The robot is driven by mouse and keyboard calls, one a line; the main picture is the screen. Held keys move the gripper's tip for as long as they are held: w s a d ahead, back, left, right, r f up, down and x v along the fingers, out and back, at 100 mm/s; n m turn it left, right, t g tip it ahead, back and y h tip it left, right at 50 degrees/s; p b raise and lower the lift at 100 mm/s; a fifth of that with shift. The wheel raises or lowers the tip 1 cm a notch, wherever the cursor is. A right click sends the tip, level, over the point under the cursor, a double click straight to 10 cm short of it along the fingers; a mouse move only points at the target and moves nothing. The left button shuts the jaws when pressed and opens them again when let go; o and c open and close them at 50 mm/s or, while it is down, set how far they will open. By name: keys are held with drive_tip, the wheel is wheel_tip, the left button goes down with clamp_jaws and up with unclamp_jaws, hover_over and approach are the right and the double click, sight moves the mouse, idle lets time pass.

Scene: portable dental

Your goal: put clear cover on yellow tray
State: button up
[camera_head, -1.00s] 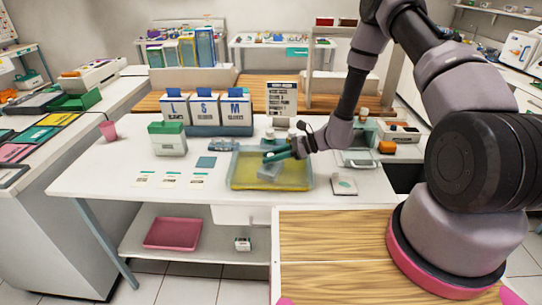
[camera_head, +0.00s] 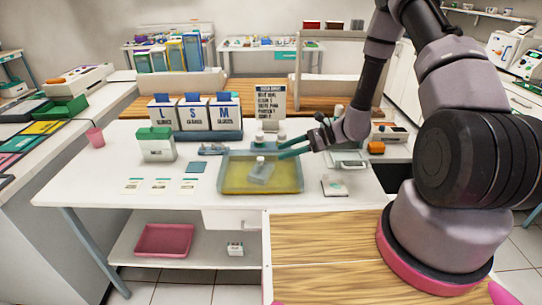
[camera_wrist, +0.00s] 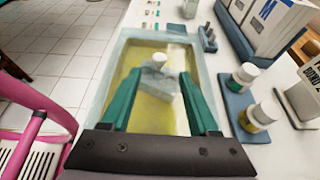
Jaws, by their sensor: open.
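The yellow tray (camera_head: 232,186) sits on the white table, clear-walled with a yellow inside; it also shows in the wrist view (camera_wrist: 104,80). My gripper (camera_head: 281,149) has two green fingers, spread apart and empty, above the tray's right back part. In the wrist view the gripper (camera_wrist: 160,76) points over the tray, with the block between and beyond its fingertips. A clear, handled flat piece (camera_head: 349,158), possibly the clear cover, lies right of the tray, partly behind my arm.
Glove boxes (camera_head: 194,115) stand behind the tray. A green-lidded box (camera_head: 156,145) stands to the left. White-capped jars (camera_wrist: 260,115) stand close beside the tray. A small square pad (camera_head: 334,186) lies at right.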

drive_tip(key=shift+v, duration=1.5)
drive_tip(key=s+d+r+n+h, duration=0.25)
drive_tip(key=r+n, duration=0.25)
drive_tip(key=r, duration=0.7)
drive_tip(key=s+d+r+n+h, duration=0.2)
drive_tip(key=s+r+n+h, duration=0.15)
drive_tip(key=r, duration=0.75)
drive_tip(key=s+d+r+n+t+h, duration=0.2)
drive_tip(key=s+d+r+t, duration=0.1)
drive_tip(key=s+r, duration=0.3)
drive_tip(key=s+d+r+n+t+h, duration=0.3)
drive_tip(key=s+d+r, duration=0.3)
drive_tip(key=r, duration=0.5)
drive_tip(key=shift+s+n+t, duration=0.35)
drive_tip(key=shift+s+t, duration=0.05)
drive_tip(key=shift+s, duration=0.25)
drive_tip(key=shift+d, duration=0.1)
